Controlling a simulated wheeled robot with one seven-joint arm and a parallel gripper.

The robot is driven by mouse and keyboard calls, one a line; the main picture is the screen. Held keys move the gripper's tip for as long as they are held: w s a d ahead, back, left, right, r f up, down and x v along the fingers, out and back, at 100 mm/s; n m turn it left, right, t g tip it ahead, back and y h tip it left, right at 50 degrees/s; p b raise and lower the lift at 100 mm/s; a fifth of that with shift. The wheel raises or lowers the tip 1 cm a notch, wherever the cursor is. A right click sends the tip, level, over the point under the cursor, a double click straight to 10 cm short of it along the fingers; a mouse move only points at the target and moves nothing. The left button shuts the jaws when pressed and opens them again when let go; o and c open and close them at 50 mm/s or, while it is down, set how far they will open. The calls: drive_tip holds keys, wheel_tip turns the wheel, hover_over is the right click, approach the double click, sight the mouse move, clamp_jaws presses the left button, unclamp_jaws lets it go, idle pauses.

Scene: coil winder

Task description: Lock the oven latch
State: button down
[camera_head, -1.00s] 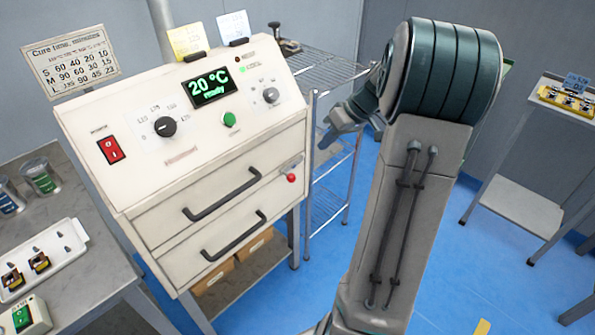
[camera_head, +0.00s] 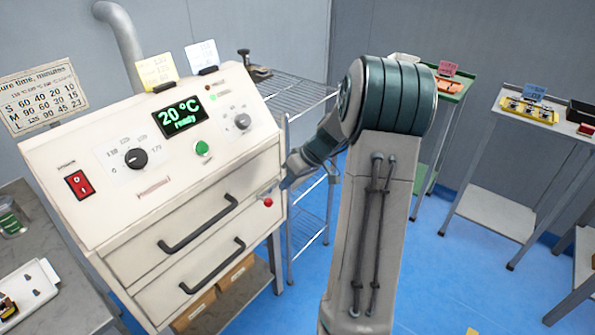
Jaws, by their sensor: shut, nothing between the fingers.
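The oven (camera_head: 90,195) is a cream cabinet with a sloped control panel and two drawers with dark bar handles. My gripper (camera_head: 284,184) is shut and empty, just right of and slightly above the red knob. It looks close to the latch, but I cannot tell whether it touches. The fingertips are small in this view.
A wire rack (camera_head: 300,95) stands right behind the oven. Side tables (camera_head: 500,200) with trays stand at the right. A grey bench (camera_head: 65,295) with a white tray is at the left. Blue floor is open between.

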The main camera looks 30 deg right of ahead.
sight(271, 199)
drive_tip(key=x, duration=0.5)
drive_tip(key=shift+w+a+f, duration=0.15)
drive_tip(key=shift+f, duration=0.2)
drive_tip(key=shift+f+b, duration=0.1)
drive_tip(key=shift+b, duration=0.25)
